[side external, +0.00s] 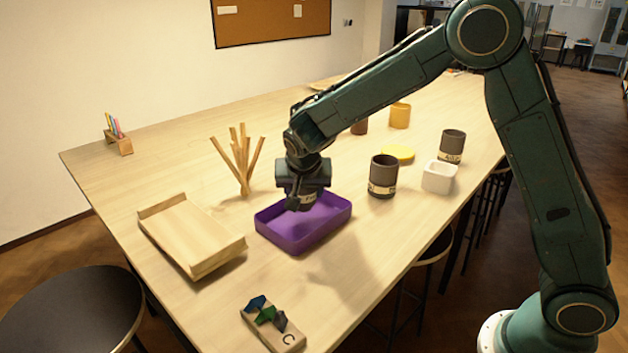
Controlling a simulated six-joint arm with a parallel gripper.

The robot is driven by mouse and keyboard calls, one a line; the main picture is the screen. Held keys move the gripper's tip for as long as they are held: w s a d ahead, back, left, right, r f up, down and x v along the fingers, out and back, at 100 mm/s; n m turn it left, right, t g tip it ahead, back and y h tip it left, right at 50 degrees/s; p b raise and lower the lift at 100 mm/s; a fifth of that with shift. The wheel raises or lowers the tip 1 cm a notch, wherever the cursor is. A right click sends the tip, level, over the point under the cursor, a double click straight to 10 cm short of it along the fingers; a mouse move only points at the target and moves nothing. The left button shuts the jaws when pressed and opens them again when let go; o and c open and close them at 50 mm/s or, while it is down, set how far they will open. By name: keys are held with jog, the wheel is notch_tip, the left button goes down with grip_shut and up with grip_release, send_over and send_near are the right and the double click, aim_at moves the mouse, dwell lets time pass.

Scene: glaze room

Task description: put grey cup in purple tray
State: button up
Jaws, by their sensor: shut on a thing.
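The purple tray (298,240) lies on the table, a shallow rectangle with low walls. My gripper (299,203) points down over the tray and is shut on a dark grey cup (309,197). Only a part of this cup with a pale label band shows; the fingers hide the rest. I cannot tell whether it touches the tray floor. Another grey cup with a pale band (383,176) stands upright to the right of the tray. A similar grey cup (452,146) stands farther right and back.
A wooden tray (190,238) and a bundle of upright wooden sticks (240,163) stand left of the purple tray. A white pot (438,177), yellow disc (398,153), yellow cup (400,115) and brown cup (360,127) are to the right. A tile board (290,339) lies in front.

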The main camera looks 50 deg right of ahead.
aim_at(304, 204)
jog(key=shift+f, duration=1.95)
jog(key=shift+f, duration=0.15)
jog(key=o, duration=1)
jog(key=shift+o, duration=0.2)
jog(key=v, duration=1.2)
jog(key=shift+s+r, duration=0.1)
jog(key=shift+r, duration=0.15)
